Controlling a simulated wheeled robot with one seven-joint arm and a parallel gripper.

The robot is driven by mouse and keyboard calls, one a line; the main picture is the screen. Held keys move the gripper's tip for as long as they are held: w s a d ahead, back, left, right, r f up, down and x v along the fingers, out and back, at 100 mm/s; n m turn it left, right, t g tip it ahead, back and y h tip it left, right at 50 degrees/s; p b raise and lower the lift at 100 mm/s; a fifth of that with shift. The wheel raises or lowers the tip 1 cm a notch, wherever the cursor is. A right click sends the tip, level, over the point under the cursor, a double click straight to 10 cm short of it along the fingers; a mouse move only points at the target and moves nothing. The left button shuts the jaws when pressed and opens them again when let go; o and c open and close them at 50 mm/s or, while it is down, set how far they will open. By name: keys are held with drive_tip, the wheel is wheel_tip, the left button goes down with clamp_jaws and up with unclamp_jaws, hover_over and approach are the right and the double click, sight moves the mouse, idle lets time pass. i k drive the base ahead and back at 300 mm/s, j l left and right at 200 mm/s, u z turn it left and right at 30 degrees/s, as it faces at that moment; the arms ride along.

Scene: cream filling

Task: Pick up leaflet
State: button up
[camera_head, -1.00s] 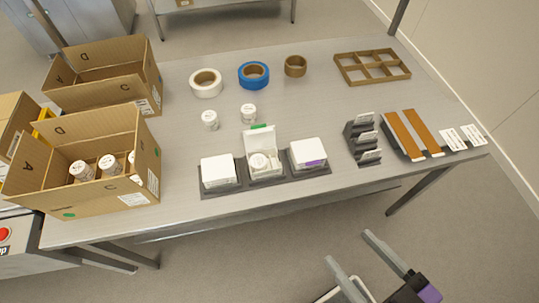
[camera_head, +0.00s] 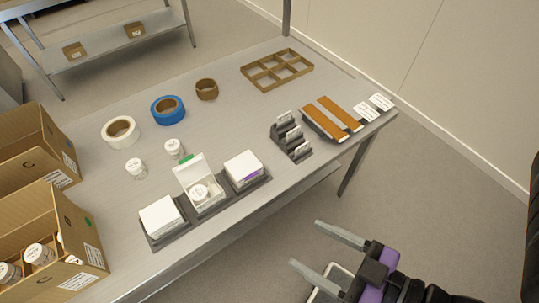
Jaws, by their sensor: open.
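Several small white folded papers, which look like the leaflets (camera_head: 290,134), stand in a dark stepped rack (camera_head: 303,156) near the table's front edge, right of the middle. Two flat white printed cards (camera_head: 367,112) lie at the table's right end; I cannot tell whether they are leaflets or labels. My gripper (camera_head: 307,244) is open and empty. It is in front of the table over the floor, below the rack in the picture and apart from everything.
A dark tray (camera_head: 154,243) holds three white boxes, the middle one open with a jar (camera_head: 199,192) inside. Brown strips (camera_head: 333,117) lie right of the rack. Tape rolls (camera_head: 168,110), a divider frame (camera_head: 262,82) and cartons (camera_head: 88,233) stand around. The table's centre is clear.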

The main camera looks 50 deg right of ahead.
sight(302, 148)
drive_tip(key=k+l+u, duration=0.2)
drive_tip(key=l+u, duration=0.15)
drive_tip(key=l, duration=0.15)
drive_tip(key=k+l+u, duration=0.7)
drive_tip(key=i+l, duration=0.1)
